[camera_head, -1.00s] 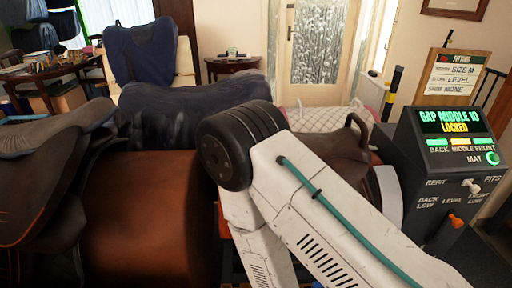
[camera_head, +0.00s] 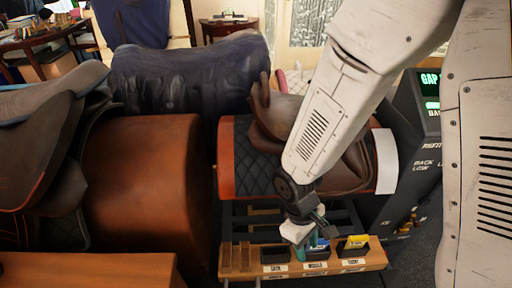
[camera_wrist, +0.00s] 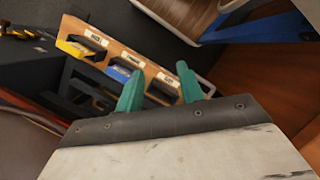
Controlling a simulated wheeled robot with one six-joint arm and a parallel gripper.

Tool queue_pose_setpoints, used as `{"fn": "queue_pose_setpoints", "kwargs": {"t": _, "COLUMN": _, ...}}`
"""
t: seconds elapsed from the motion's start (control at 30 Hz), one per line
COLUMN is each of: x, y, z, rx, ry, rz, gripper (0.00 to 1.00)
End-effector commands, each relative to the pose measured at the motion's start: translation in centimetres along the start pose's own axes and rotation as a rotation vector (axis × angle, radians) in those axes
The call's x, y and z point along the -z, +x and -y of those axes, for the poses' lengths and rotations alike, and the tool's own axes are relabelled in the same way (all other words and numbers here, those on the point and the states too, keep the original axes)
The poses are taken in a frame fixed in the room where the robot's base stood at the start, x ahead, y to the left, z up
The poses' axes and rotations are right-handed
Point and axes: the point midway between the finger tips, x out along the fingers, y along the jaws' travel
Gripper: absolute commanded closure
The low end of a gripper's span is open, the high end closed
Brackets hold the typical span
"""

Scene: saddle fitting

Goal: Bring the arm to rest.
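My gripper (camera_head: 318,240) hangs low at the front rack in the head view, wrist pointing down. In the wrist view, its two teal fingers (camera_wrist: 160,72) stand apart with nothing visible between them. The wooden rack (camera_head: 235,262) with labelled dark bins lies just beyond the fingers. My forearm crosses in front of the brown saddle (camera_head: 275,112) and hides part of it. Whether the fingers touch a bin cannot be told.
The saddle sits on a stand with a dark quilted pad (camera_head: 245,165). A yellow piece (camera_head: 355,242) sits in the right bin; a blue piece (camera_wrist: 118,73) shows in the middle bin. A large brown barrel-shaped stand (camera_head: 145,190) is at left. The control box (camera_head: 428,110) is partly hidden.

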Motion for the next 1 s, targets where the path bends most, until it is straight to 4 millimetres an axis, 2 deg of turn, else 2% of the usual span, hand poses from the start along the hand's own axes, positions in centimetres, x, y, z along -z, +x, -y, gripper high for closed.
{"fn": "queue_pose_setpoints", "kwargs": {"t": 0.03, "x": -1.0, "y": -2.1, "z": -0.7, "rx": 0.007, "ry": 0.055, "rz": -0.006, "gripper": 0.62}}
{"fn": "queue_pose_setpoints", "kwargs": {"t": 0.2, "x": -5.1, "y": -8.1, "z": -2.3, "rx": 0.042, "ry": 0.23, "rz": -0.003, "gripper": 0.62}}
{"fn": "queue_pose_setpoints", "kwargs": {"t": 0.5, "x": -13.4, "y": -16.4, "z": -3.5, "rx": 0.099, "ry": 0.501, "rz": -0.071, "gripper": 0.62}}
{"fn": "queue_pose_setpoints", "kwargs": {"t": 0.7, "x": -18.4, "y": -20.3, "z": -3.5, "rx": 0.109, "ry": 0.648, "rz": -0.194, "gripper": 0.62}}
{"fn": "queue_pose_setpoints", "kwargs": {"t": 0.9, "x": -21.4, "y": -22.8, "z": -4.0, "rx": 0.072, "ry": 0.754, "rz": -0.357, "gripper": 0.62}}
{"fn": "queue_pose_setpoints", "kwargs": {"t": 1.0, "x": -22.4, "y": -23.5, "z": -4.2, "rx": 0.057, "ry": 0.789, "rz": -0.403, "gripper": 0.62}}
